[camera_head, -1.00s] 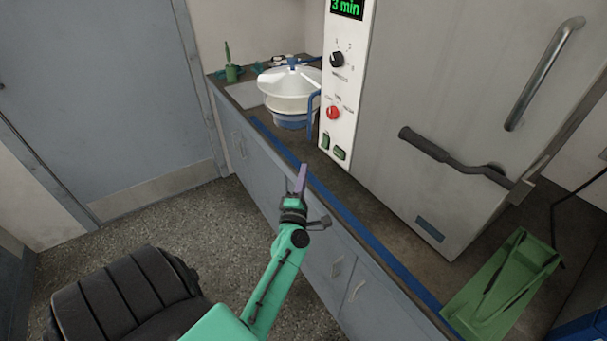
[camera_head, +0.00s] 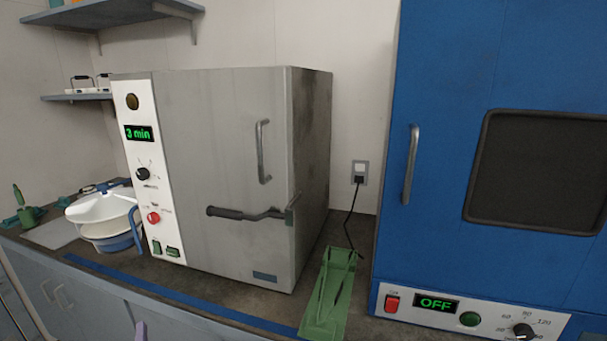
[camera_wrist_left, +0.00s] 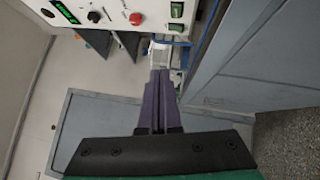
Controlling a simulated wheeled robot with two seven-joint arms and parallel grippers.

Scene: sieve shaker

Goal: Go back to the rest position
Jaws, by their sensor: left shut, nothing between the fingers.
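My left gripper (camera_wrist_left: 159,80) is shut and empty; its purple fingers lie together in the left wrist view. In the head view only the purple tip of my left gripper (camera_head: 140,332) shows at the bottom edge, in front of the counter cabinets. The grey machine (camera_head: 225,170) stands on the counter with its door closed and its display (camera_head: 139,133) reading "3 min". In the left wrist view its control panel (camera_wrist_left: 150,12) shows beyond the fingers. My right gripper is not in view.
A white sieve bowl (camera_head: 100,208) sits left of the machine. A green tray (camera_head: 325,315) lies to its right on the counter. A blue oven (camera_head: 450,80) reading "OFF" stands at the right. Shelves (camera_head: 110,12) hang upper left. A blue strip (camera_head: 200,300) runs along the counter edge.

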